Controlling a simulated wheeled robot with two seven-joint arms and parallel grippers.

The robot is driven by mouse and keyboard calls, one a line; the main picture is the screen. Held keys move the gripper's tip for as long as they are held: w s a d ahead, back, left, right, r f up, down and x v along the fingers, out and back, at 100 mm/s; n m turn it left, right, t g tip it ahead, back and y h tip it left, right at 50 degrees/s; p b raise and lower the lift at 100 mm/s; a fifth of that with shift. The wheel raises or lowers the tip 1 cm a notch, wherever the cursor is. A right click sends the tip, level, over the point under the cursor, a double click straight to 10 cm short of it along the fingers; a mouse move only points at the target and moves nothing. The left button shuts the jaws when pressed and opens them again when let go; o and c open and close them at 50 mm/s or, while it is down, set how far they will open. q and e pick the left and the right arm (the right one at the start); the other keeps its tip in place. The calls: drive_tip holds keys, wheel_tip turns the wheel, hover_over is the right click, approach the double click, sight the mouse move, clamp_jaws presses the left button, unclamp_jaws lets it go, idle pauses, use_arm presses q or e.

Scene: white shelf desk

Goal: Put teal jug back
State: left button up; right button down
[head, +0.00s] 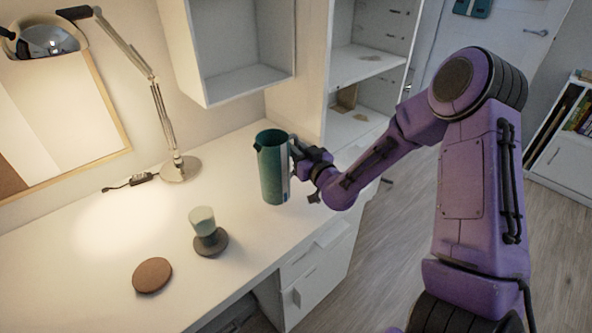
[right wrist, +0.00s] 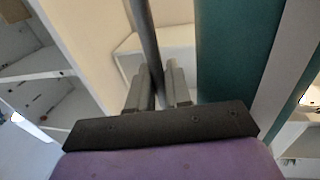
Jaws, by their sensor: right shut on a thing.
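The teal jug (head: 271,170) is upright near the right end of the white desk, in front of the shelf unit. My right gripper (head: 298,160) is at its right side. In the right wrist view the two fingers (right wrist: 157,88) are shut on the jug's dark, thin handle (right wrist: 146,35), with the teal body (right wrist: 235,50) just to the right. I cannot tell whether the jug's base touches the desk or is slightly above it. My left gripper is not in view.
A pale cup (head: 202,219) stands on a dark round coaster (head: 212,244). An empty brown coaster (head: 152,275) lies nearer the front edge. A lamp (head: 181,168) stands at the back. An open wall box (head: 240,60) and open shelves (head: 365,62) are behind. The desk (head: 120,225) is clear at left.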

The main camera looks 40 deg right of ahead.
drive_tip(key=shift+w+d+f, duration=0.2)
drive_tip(key=shift+w+f, duration=0.1)
drive_tip(key=shift+f, duration=0.2)
use_arm(q)
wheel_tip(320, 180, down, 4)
drive_tip(key=b, duration=0.3)
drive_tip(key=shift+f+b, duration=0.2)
drive_tip(key=shift+b, duration=0.15)
use_arm(e)
drive_tip(key=f, duration=0.4)
drive_tip(key=shift+w+d, duration=0.2)
drive_tip(key=shift+w, duration=0.15)
drive_tip(key=c, duration=1.5)
unclamp_jaws()
drive_tip(key=shift+f, duration=0.1)
drive_tip(key=o, duration=0.4)
drive_tip(key=shift+o, duration=0.2)
